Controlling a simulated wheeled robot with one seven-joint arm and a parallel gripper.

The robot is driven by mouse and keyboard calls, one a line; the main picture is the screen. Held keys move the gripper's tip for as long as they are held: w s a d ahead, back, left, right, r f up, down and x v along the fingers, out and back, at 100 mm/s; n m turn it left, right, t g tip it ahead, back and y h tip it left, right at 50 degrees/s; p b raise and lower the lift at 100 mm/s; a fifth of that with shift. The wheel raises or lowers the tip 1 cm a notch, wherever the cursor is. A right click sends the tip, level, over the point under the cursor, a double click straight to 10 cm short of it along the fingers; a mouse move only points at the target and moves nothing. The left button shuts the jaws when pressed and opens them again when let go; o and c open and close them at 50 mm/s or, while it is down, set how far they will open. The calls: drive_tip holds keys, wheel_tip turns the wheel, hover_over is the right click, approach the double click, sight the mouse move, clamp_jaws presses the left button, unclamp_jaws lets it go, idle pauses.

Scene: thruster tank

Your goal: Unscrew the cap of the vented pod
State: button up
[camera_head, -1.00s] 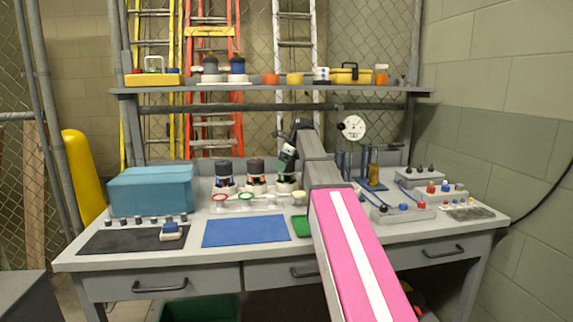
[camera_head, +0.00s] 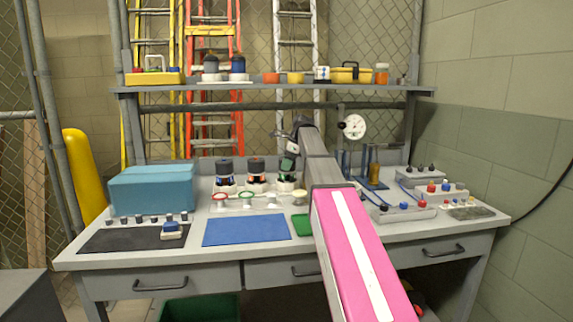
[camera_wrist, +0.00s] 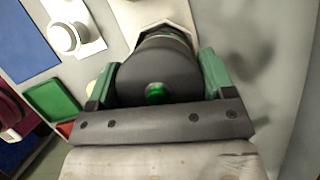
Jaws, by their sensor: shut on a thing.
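Three dark-capped pods stand in white holders in a row at the back of the bench: the left pod (camera_head: 224,168), the middle pod (camera_head: 257,168) and the right pod (camera_head: 286,180). My gripper (camera_head: 289,160) is at the right pod. In the wrist view, its green fingers (camera_wrist: 158,66) are shut on the sides of a round dark grey cap (camera_wrist: 150,82) with a green spot at its centre. The pod's body is mostly hidden behind the cap. I cannot tell whether the cap has turned or which pods have vents.
Rings on stands (camera_head: 247,199) stand before the pods. A blue mat (camera_head: 246,230) lies in front, with a green tray (camera_head: 300,225) to its right. A teal box (camera_head: 152,189) stands left. A gauge (camera_head: 353,126) stands behind right; a shelf (camera_head: 275,89) runs above.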

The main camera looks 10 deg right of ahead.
drive_tip(key=n+g, duration=0.1)
drive_tip(key=n, duration=0.2)
drive_tip(key=shift+w+n, duration=0.15)
drive_tip(key=shift+n, duration=0.25)
drive_tip(key=n+g, duration=0.1)
drive_tip(key=n, duration=0.2)
drive_tip(key=shift+g+h, duration=0.3)
drive_tip(key=o, duration=0.8)
drive_tip(key=shift+o, duration=0.2)
drive_tip(key=shift+r, duration=0.1)
